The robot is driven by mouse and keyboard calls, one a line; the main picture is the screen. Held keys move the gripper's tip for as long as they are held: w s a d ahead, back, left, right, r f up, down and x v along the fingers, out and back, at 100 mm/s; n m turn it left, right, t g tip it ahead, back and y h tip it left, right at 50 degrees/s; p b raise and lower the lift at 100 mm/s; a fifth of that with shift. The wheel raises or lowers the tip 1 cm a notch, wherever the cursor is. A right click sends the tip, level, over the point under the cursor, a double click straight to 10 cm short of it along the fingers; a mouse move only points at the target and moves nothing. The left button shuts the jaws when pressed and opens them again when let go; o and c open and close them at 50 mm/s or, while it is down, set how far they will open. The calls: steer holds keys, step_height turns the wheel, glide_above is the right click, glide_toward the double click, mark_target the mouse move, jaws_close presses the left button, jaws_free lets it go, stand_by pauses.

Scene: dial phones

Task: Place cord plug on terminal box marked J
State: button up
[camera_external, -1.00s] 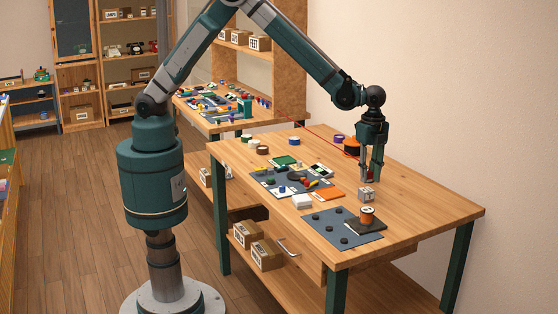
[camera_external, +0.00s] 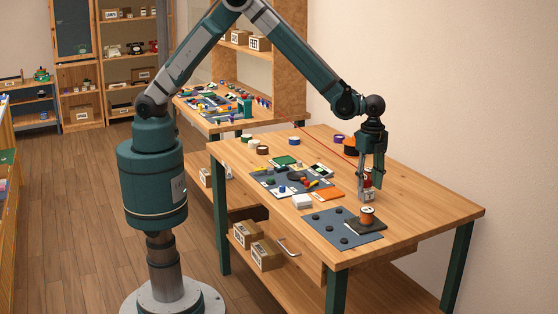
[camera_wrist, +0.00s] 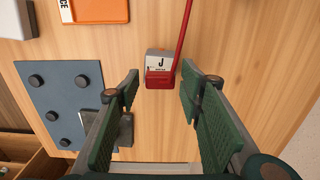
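The terminal box marked J (camera_wrist: 159,61) is a small grey and white block, with its letter facing up in the wrist view. It stands on the workbench, partly hidden beneath my gripper in the external view (camera_external: 366,197). The red cord plug (camera_wrist: 159,80) is at the box and covers its lower part in the wrist view; I cannot tell whether it rests fully on it. A red cord (camera_wrist: 183,33) runs up from the plug. My gripper (camera_wrist: 159,84) is open, its green-padded fingers on either side of the plug with gaps showing. In the external view my gripper (camera_external: 370,182) is low over the box.
A blue-grey mat (camera_wrist: 62,95) with several black knobs lies to the left. An orange tray (camera_wrist: 95,10) and a white block (camera_external: 302,201) are nearby. The bench's right side is clear.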

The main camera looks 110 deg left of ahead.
mark_target(368, 181)
steer(key=shift+r, duration=0.15)
step_height(368, 181, up, 12)
steer(key=shift+p, duration=0.45)
stand_by(0.5)
stand_by(0.5)
steer(key=s+d+r+n+t, duration=0.2)
steer(key=s+r, duration=0.8)
steer(key=s, duration=0.2)
steer(key=s+d+r+n+t, duration=0.1)
steer(key=s+d+r+n, duration=0.1)
steer(key=s+r, duration=0.85)
steer(key=s+d+f+n+t, duration=0.2)
steer(key=s+n+t, duration=0.2)
steer(key=s, duration=2.1)
steer(key=shift+s+n, duration=0.2)
steer(key=shift+n, duration=0.3)
